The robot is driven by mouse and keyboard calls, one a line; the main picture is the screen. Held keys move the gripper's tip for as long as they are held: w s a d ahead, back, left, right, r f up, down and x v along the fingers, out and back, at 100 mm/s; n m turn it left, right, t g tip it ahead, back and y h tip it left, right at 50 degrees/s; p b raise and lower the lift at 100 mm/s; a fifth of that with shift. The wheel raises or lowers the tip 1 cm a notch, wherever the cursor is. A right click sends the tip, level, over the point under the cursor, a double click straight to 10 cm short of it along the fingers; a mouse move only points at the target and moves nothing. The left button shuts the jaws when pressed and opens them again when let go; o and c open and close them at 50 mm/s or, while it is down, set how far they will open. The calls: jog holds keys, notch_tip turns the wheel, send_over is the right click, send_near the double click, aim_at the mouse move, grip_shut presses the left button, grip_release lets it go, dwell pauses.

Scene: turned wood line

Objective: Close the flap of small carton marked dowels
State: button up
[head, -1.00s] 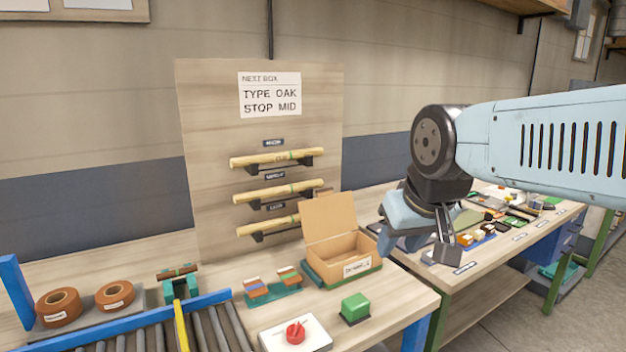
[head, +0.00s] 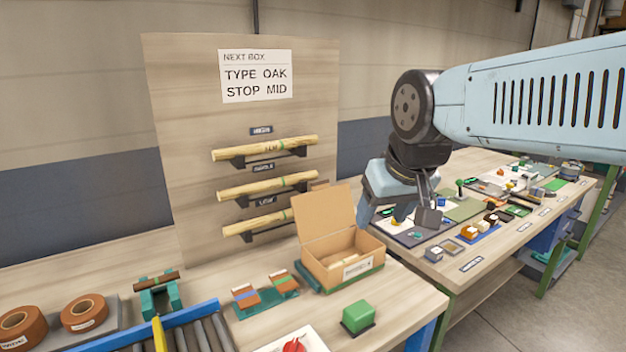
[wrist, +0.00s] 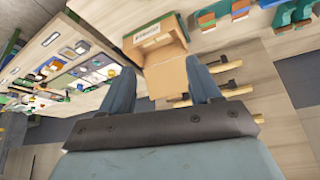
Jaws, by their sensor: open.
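The small carton (head: 345,267) stands on a green base on the near bench, with a label on its front that is too small to read surely here. Its flap (head: 327,222) stands up and tilts back from the rear edge, so the carton is open. Something pale lies inside. My gripper (head: 398,222) is open and empty, to the right of the carton and above the bench level, apart from the flap. In the wrist view the carton (wrist: 150,35) and its flap (wrist: 168,78) show beyond and between my two fingers (wrist: 166,88).
A rack board (head: 190,130) with several dowels stands behind the carton. A green block (head: 358,317) and a holder with small blocks (head: 268,296) are in front and to the left. Rollers (head: 195,340) lie at lower left. A second bench (head: 500,262) with many small parts is to the right.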

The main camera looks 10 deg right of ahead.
jog(key=o, duration=0.5)
jog(key=shift+n+g, duration=0.3)
jog(key=shift+g, duration=0.3)
jog(key=w+r, duration=0.1)
jog(key=w, duration=0.1)
jog(key=w+r, duration=0.2)
jog(key=w, duration=0.1)
jog(key=w+r, duration=0.1)
jog(key=w, duration=0.1)
jog(key=shift+w+r, duration=0.25)
jog(key=shift+c, duration=0.2)
jog(key=n+g, duration=0.3)
jog(key=g, duration=0.1)
send_over(320, 183)
notch_tip(320, 183, down, 13)
jog(key=c, duration=1.5)
